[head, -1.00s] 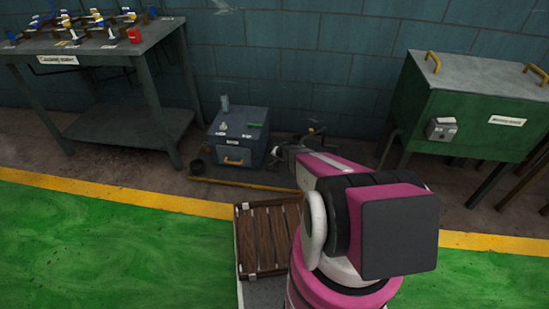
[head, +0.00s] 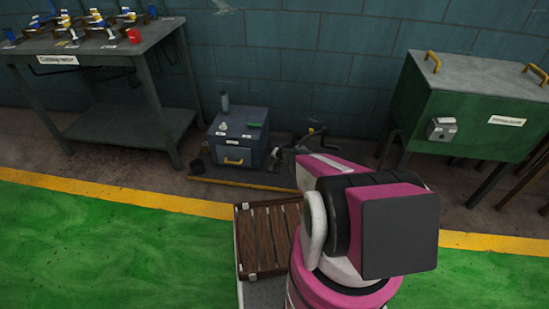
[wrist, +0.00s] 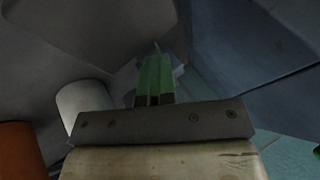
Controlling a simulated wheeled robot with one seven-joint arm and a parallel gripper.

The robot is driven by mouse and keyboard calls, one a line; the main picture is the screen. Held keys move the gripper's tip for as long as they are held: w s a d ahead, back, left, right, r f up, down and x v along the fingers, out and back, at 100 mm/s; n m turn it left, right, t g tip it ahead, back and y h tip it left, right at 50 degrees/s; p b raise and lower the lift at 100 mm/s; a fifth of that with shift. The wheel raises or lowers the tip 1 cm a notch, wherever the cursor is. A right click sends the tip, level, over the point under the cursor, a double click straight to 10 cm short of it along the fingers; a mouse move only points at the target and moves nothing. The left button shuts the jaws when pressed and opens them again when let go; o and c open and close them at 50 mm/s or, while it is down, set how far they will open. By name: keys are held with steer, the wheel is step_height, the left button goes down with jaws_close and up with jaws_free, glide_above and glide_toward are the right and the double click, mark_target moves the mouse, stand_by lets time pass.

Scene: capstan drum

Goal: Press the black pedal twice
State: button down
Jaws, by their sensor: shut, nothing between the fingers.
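I cannot make out the black pedal for certain in either view. In the wrist view my gripper (wrist: 156,78) has its two green fingers together, with nothing between them. A blue-grey surface (wrist: 235,55) lies close on its right. A white cylinder (wrist: 84,105) and an orange one (wrist: 14,148) are to its left. In the head view my pink and black arm reaches toward the floor by the wall, right of a grey-blue box (head: 238,143). The fingertips are too small and hidden to tell there. A dark mechanism with a crank-like handle (head: 316,131) shows just behind my arm.
A work table (head: 120,48) with several small fittings stands at the left. A green cabinet (head: 470,105) on legs stands at the right. The green floor at left is clear.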

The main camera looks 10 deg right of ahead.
steer(key=shift+s+a+f, duration=0.15)
steer(key=shift+s+f, duration=0.3)
stand_by(0.3)
steer(key=shift+w+r, duration=0.1)
steer(key=shift+w, duration=0.1)
steer(key=shift+w+d+r, duration=0.1)
steer(key=shift+w+r, duration=0.1)
steer(key=shift+r, duration=0.3)
steer(key=shift+w+d+r, duration=0.1)
steer(key=shift+w+r, duration=0.1)
steer(key=shift+r, duration=0.3)
steer(key=shift+w+d+r, duration=0.1)
steer(key=shift+w+r, duration=0.1)
steer(key=shift+r, duration=0.5)
steer(key=shift+w+d+r, duration=0.1)
steer(key=shift+w+r, duration=0.1)
steer(key=shift+r, duration=0.5)
steer(key=shift+w+r, duration=0.2)
steer(key=shift+r, duration=0.5)
steer(key=r, duration=0.2)
steer(key=w+r, duration=0.1)
steer(key=r, duration=0.2)
steer(key=shift+d, duration=0.15)
